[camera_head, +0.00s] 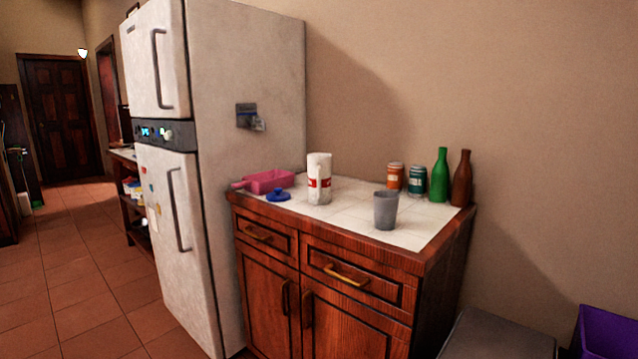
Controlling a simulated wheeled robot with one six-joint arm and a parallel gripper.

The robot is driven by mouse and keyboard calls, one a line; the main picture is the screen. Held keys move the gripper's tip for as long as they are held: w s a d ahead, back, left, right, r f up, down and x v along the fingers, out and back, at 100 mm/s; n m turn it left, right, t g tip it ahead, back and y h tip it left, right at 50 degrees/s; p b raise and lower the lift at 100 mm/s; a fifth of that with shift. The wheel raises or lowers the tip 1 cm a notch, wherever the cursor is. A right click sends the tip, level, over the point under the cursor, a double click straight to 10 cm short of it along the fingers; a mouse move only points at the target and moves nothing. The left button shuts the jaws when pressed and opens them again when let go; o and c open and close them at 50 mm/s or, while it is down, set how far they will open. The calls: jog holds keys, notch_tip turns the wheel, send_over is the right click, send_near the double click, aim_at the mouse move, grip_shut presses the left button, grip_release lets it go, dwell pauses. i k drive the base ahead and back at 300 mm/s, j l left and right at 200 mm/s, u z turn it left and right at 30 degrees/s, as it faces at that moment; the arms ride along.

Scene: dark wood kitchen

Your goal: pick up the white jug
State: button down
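A white jug (319,170) with a red and white label band stands upright on the tiled top of a dark wood cabinet (340,280). It is near the back left of the top, close to the fridge side. My gripper is not in view, so I cannot see its fingers or what it holds.
A pink pan (268,181) and a blue lid-like item (278,195) lie left of the jug. A grey cup (385,210), two cans, a green bottle (440,175) and a brown bottle (462,179) stand right. A fridge (240,120) stands left. Floor (80,270) is clear at left.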

aim_at(319, 165)
jog(key=i+l+u, duration=0.1)
jog(key=i+l, duration=0.2)
jog(key=i, duration=0.3)
jog(key=i+l+u, duration=0.1)
jog(key=i+l, duration=0.25)
jog(key=i, duration=0.25)
jog(key=i+l+u, duration=0.1)
jog(key=i+l, duration=0.3)
jog(key=i, duration=0.15)
